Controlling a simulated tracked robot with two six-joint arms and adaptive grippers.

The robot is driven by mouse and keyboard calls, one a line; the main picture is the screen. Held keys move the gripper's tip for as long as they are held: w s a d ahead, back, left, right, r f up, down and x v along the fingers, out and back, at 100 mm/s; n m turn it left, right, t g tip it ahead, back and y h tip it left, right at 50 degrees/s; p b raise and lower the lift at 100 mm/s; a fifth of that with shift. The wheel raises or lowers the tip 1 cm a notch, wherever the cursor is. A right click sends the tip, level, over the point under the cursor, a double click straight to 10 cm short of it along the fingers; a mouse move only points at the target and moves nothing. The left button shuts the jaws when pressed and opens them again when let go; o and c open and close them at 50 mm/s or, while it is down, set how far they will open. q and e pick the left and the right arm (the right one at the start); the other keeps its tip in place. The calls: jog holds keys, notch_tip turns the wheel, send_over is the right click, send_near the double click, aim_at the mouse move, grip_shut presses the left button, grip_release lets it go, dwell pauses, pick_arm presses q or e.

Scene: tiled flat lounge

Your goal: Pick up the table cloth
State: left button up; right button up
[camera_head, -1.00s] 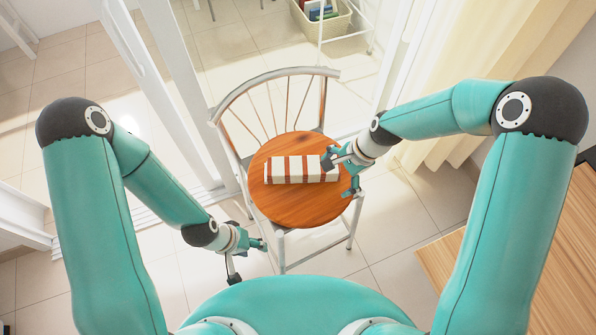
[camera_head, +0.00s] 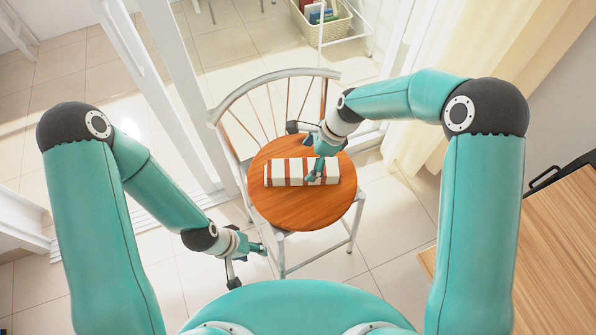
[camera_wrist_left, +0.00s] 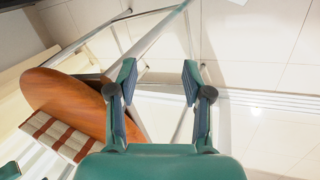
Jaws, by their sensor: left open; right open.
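The table cloth (camera_head: 283,172) is a folded white bundle with red-brown stripes. It lies on the round wooden seat (camera_head: 300,211) of a chair in the head view. It also shows at the lower left of the left wrist view (camera_wrist_left: 52,134). My right gripper (camera_head: 304,153) is open at the right part of the cloth, with one finger over it and the other towards the backrest. Whether it touches the cloth I cannot tell. My left gripper (camera_head: 248,264) is open and empty, low at the seat's left front. Its two fingers show spread in the left wrist view (camera_wrist_left: 163,88).
The chair's curved metal backrest (camera_head: 271,75) rises behind the seat. A glass door frame (camera_head: 180,90) stands to the left and a cream curtain (camera_head: 450,80) to the right. A wooden surface (camera_head: 555,245) is at the far right. A basket (camera_head: 325,28) stands behind.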

aim_at(303, 169)
jog(key=x, duration=0.5)
jog(key=shift+w+d+f+p, duration=0.2)
jog(key=shift+w+d+p, duration=0.15)
jog(key=shift+a+f, duration=0.25)
jog(key=shift+f, duration=0.35)
jog(key=c, duration=1.5)
jog(key=shift+r, duration=0.1)
